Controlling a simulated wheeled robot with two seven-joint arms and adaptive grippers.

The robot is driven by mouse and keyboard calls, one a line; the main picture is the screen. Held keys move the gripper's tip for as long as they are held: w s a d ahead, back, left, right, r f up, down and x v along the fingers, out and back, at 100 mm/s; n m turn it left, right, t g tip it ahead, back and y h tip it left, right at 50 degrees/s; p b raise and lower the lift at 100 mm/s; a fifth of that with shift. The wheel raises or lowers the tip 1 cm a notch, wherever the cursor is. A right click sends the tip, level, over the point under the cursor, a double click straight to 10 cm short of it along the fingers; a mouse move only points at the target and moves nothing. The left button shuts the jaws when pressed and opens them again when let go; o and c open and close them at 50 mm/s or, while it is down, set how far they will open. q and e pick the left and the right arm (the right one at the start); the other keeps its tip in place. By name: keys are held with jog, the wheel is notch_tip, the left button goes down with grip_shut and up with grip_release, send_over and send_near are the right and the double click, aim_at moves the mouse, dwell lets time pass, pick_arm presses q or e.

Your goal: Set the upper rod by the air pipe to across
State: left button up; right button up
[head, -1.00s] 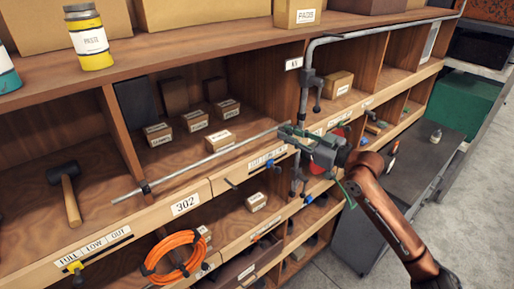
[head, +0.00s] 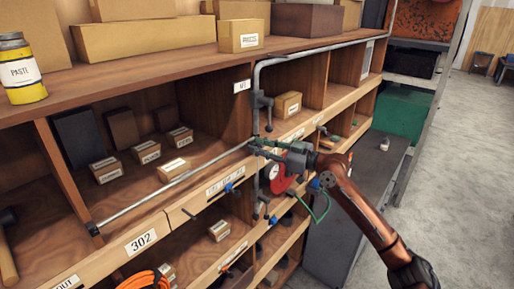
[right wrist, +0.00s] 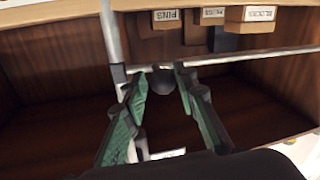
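The grey air pipe (head: 257,75) bends down from the shelf top and runs down the upright. A dark lever-like rod (head: 268,118) hangs beside it, roughly along the pipe; I take it as the upper rod. My right gripper (head: 260,146) is just below it, in front of the pipe. In the right wrist view my right gripper (right wrist: 162,85) is open, its green fingers on both sides of a dark round knob (right wrist: 160,78), perhaps the rod's end. Contact cannot be told. The pipe also shows there (right wrist: 109,35). My left gripper is not in view.
A long thin grey bar (head: 175,185) runs left from the pipe across the shelf bay. Small labelled boxes (head: 173,169) stand behind it. A red round part (head: 284,178) and a lower dark rod (head: 260,208) are below my gripper. A grey cabinet (head: 345,215) stands at right.

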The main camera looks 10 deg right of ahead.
jog(key=shift+o, duration=1.3)
jog(key=shift+w+d+f, duration=0.1)
jog(key=shift+s, duration=0.2)
jog(key=v, duration=1.1)
jog(key=shift+s+d, duration=0.2)
jog(key=shift+d, duration=0.1)
